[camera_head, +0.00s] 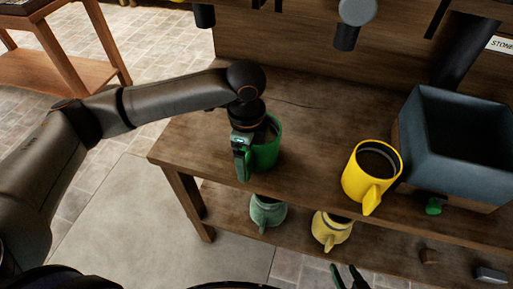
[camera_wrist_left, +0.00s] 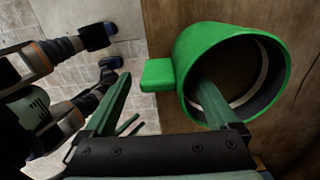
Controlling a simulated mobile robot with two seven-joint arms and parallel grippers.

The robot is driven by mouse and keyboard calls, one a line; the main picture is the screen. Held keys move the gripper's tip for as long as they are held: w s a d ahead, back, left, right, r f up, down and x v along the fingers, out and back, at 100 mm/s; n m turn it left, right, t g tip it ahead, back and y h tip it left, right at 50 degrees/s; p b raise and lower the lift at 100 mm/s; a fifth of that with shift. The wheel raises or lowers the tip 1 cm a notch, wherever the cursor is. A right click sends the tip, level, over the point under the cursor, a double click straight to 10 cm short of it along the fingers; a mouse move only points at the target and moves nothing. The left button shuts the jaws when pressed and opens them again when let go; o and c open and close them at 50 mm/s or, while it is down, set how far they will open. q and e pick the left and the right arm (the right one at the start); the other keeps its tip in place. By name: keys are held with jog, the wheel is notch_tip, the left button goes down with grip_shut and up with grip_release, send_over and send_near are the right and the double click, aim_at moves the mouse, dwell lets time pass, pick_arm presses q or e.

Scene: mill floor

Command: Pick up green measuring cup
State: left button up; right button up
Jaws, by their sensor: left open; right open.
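The green measuring cup (camera_head: 267,155) stands upright near the left end of the wooden bench's top, partly hidden by my left gripper (camera_head: 243,158). In the left wrist view the green cup (camera_wrist_left: 190,50) has its handle pointing left. There my left gripper (camera_wrist_left: 163,88) is open, with one finger outside the cup beyond the handle and the other overlapping the cup's mouth. The handle and near wall lie between the fingers; contact cannot be told. My right gripper (camera_head: 348,277) is open and empty at the bottom edge of the head view.
A yellow cup (camera_head: 357,180) stands right of the green one, beside a blue-grey open box (camera_head: 415,140). A pale green jug (camera_head: 267,212) and a pale yellow jug (camera_head: 330,232) are on the lower shelf. The bench top (camera_head: 310,130) between the cups is clear.

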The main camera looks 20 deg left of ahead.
pick_arm(q)
jog(key=shift+f, duration=0.45)
grip_shut()
dwell(0.5)
jog(key=shift+r, duration=0.1)
